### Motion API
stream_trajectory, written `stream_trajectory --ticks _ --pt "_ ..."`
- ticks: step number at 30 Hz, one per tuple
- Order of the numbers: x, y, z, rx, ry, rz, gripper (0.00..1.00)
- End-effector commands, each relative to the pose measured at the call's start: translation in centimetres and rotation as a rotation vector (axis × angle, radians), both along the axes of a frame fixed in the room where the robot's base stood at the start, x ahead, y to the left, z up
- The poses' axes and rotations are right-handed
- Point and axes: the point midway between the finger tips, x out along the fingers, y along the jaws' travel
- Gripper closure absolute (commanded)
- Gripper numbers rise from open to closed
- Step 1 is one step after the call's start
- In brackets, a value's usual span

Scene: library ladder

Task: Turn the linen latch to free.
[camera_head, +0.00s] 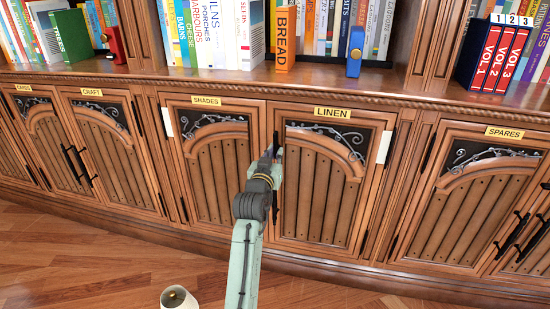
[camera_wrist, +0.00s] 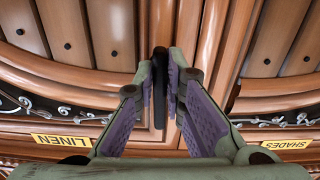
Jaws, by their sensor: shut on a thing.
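The LINEN door (camera_head: 318,190) is closed, with its yellow label (camera_head: 333,112) on the rail above. A dark upright bar (camera_wrist: 160,88) stands at the seam beside it; whether this is the latch or a handle I cannot tell. My gripper (camera_head: 275,160) is at that bar, and in the wrist view my gripper (camera_wrist: 168,72) has its purple-padded fingers on either side of it, shut on it. A white plate (camera_head: 384,147) sits at the LINEN door's upper right edge. My gripper and arm hide part of the seam in the head view.
The closed SHADES door (camera_head: 215,170) adjoins on the left, with a white plate (camera_head: 168,121) on its far edge. The SPARES cabinet (camera_head: 470,195) stands to the right. A counter with books runs above. A small pale round object (camera_head: 178,298) is at the bottom edge.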

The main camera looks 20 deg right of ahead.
Motion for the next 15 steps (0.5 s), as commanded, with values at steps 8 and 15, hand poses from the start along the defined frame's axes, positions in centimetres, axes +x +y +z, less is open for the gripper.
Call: stream_trajectory --ticks 8,15 --pt "0.02 0.02 0.00 0.043 -0.029 0.000 1.00" --pt "0.01 0.02 0.03 0.047 -0.032 0.000 1.00"
